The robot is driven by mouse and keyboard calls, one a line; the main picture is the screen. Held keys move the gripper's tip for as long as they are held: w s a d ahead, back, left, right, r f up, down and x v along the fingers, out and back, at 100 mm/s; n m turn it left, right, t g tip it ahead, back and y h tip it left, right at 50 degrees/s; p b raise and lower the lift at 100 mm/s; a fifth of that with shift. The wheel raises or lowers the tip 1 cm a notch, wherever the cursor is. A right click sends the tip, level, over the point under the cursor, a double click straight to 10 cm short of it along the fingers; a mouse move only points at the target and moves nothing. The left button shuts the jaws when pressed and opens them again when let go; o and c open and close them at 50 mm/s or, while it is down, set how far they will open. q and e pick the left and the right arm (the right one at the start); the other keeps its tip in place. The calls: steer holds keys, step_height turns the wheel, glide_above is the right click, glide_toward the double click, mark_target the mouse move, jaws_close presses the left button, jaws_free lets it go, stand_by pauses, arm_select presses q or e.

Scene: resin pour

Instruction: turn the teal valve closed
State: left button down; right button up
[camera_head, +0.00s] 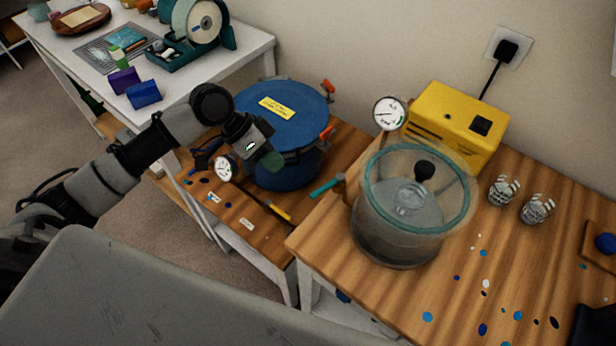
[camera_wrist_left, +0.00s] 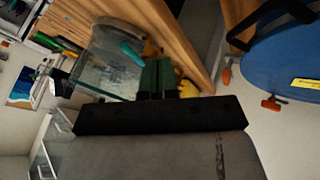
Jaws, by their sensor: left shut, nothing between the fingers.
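The teal valve handle (camera_head: 325,188) sticks out at the left edge of the right wooden table, beside the glass vacuum chamber (camera_head: 400,235). It also shows as a teal bar (camera_wrist_left: 132,53) in the left wrist view, in front of the clear chamber (camera_wrist_left: 105,70). My left gripper (camera_head: 274,160) is in front of the blue pressure pot (camera_head: 290,115), left of the teal handle and apart from it. Its green fingers (camera_wrist_left: 155,78) are shut and empty, pointing toward the chamber in the wrist view.
A yellow pump (camera_head: 455,115) and a gauge (camera_head: 390,112) stand behind the chamber. Two striped cups (camera_head: 503,190) are right of it. A second gauge (camera_head: 227,168) and a yellow-tipped tool (camera_head: 275,210) are near the pot. A white table (camera_head: 255,50) stands at back left.

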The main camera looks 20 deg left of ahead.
mark_target(326, 187)
arm_select(q)
steer(key=d+f+p, duration=0.3)
steer(key=d+p, duration=0.1)
steer(key=d, duration=0.3)
steer(key=shift+d+f+h+p, duration=0.3)
steer(key=shift+f+p, duration=0.05)
steer(key=shift+p, duration=0.05)
stand_by(0.3)
